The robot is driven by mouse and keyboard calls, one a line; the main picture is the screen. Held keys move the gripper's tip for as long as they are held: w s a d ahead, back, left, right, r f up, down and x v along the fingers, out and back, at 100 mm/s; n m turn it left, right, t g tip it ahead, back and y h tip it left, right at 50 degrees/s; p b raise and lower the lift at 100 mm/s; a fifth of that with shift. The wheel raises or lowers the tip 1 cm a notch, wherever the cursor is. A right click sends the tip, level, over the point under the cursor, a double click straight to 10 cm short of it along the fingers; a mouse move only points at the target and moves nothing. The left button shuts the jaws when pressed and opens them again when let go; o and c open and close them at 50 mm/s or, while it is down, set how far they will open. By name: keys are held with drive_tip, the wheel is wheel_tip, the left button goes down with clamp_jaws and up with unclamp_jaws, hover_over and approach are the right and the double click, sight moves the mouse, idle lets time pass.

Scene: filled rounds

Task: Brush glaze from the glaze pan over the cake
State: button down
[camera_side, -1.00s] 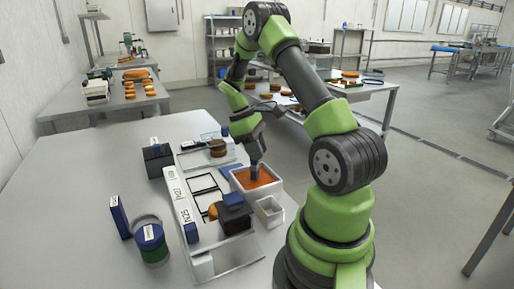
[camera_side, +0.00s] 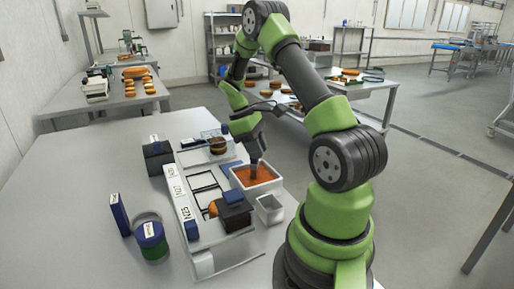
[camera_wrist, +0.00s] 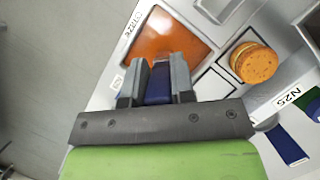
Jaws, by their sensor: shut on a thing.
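The glaze pan (camera_side: 277,184) is a white box of orange glaze, right of the middle of the table in the side view. It also shows in the wrist view (camera_wrist: 199,50). My gripper (camera_wrist: 156,72) is shut on a blue handle, taken as the brush (camera_wrist: 158,85). In the side view my gripper (camera_side: 255,153) is at the pan's far part. The bristles are not clear, so I cannot tell whether they touch the glaze. A round orange-topped cake (camera_wrist: 256,64) sits beside the pan in the wrist view.
A layered round (camera_side: 217,145) stands on a tray behind the pan. A dark block with a blue top (camera_side: 234,213) and a small white container (camera_side: 270,210) stand in front.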

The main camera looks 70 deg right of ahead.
idle(0.3)
drive_tip(key=shift+r, duration=3.5)
drive_tip(key=w+a, duration=0.3)
drive_tip(key=a, duration=0.8)
drive_tip(key=w+a, duration=0.4)
drive_tip(key=a, duration=0.8)
drive_tip(key=shift+w+a+f, duration=0.15)
drive_tip(key=shift+w+a, duration=0.05)
drive_tip(key=shift+a, duration=0.05)
